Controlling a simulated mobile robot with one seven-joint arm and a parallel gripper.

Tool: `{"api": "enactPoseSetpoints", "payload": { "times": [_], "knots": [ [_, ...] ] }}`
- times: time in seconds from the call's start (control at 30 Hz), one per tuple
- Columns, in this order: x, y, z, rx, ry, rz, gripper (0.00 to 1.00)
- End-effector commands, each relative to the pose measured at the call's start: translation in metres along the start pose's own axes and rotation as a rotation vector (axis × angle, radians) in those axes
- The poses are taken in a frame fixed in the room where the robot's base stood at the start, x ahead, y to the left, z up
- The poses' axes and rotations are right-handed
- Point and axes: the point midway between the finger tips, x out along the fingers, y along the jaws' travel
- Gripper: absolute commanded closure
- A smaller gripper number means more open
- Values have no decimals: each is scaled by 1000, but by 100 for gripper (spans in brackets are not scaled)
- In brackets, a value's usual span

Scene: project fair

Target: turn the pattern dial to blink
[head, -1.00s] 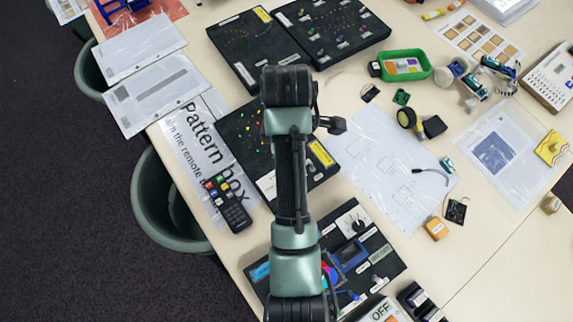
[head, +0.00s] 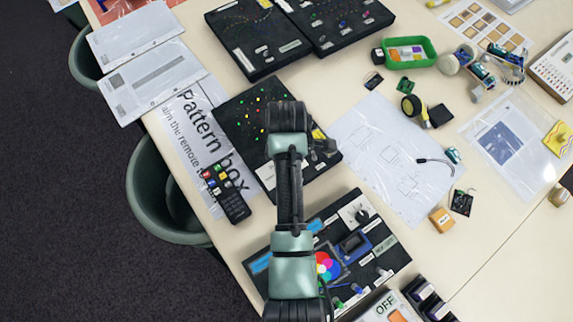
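A dark panel (head: 235,112) with small coloured lights lies beside the sheet reading "Pattern box" (head: 190,125); my arm covers part of it. A second dark panel (head: 392,262) nearer me carries a black knob (head: 362,215) on a white plate, a blue-framed part and a coloured disc. The knob's markings are too small to read, so I cannot tell whether it is the pattern dial or where it points. My arm's far end is over the first panel, up-left of the knob. A small dark part (head: 325,148) sticks out there; fingertips cannot be made out.
A black remote (head: 235,206) lies on the sheet. Papers (head: 385,150), a green tray (head: 427,50), an orange block (head: 441,220) and small electronics occupy the table's right. Grey bins (head: 150,200) stand beyond the left edge.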

Motion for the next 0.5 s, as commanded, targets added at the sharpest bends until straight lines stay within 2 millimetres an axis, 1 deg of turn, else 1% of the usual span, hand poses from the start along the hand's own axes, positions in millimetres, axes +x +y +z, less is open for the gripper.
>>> {"api": "enactPoseSetpoints", "payload": {
  "times": [0.23,0.27,0.4,0.47,0.5],
  "knots": [
    [1,0,0,0,0,0,32],
    [1,0,0,0,0,0,36],
    [1,0,0,0,0,0,61],
    [1,0,0,0,0,0,72],
    [1,0,0,0,0,0,79]
  ]
}}
